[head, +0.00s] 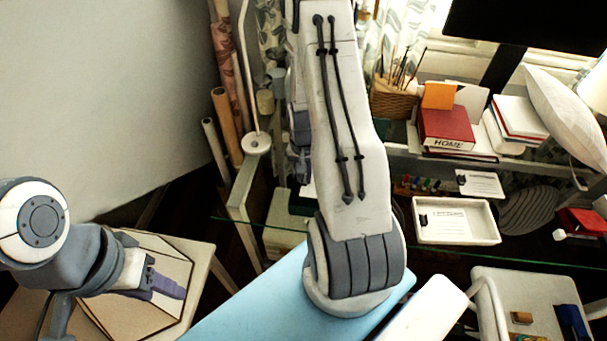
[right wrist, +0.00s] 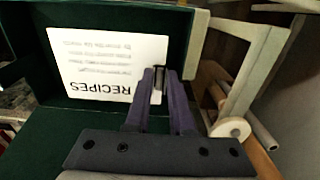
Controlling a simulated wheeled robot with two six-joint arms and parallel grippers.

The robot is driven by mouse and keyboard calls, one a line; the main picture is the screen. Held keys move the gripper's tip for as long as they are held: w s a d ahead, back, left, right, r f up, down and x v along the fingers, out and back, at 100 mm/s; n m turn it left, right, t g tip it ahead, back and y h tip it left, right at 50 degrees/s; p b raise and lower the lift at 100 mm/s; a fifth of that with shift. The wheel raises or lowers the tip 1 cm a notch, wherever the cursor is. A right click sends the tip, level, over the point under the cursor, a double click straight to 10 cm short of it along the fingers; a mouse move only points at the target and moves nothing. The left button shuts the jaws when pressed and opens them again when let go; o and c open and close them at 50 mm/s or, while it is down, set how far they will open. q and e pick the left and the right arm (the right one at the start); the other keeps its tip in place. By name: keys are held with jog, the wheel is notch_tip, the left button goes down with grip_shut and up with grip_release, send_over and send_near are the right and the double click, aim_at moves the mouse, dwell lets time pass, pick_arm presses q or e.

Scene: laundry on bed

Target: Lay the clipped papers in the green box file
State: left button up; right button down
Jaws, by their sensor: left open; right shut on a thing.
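A white sheet of papers headed RECIPES (right wrist: 105,62) has a black clip (right wrist: 158,78) at its edge. My right gripper (right wrist: 161,72) is shut on the clip in the right wrist view. The papers lie over the dark green inside of the green box file (right wrist: 65,130); I cannot tell whether they touch its floor. In the head view the box file (head: 300,204) shows only in part beside my right arm, which hides much of it. My left gripper (head: 168,286) is open and empty at the lower left, apart from the box.
A white tray (head: 455,238) with other clipped sheets stands right of my arm, and another clipped sheet (head: 480,183) lies behind it. Red books (head: 447,128) and a wicker basket (head: 393,103) stand at the back. Rolls (head: 226,120) lean left of the desk.

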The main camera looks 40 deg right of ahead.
jog(key=c, duration=0.7)
grip_release()
jog(key=shift+r, duration=0.15)
notch_tip(320, 180, up, 10)
jog(key=b, duration=0.1)
jog(key=shift+r, duration=0.15)
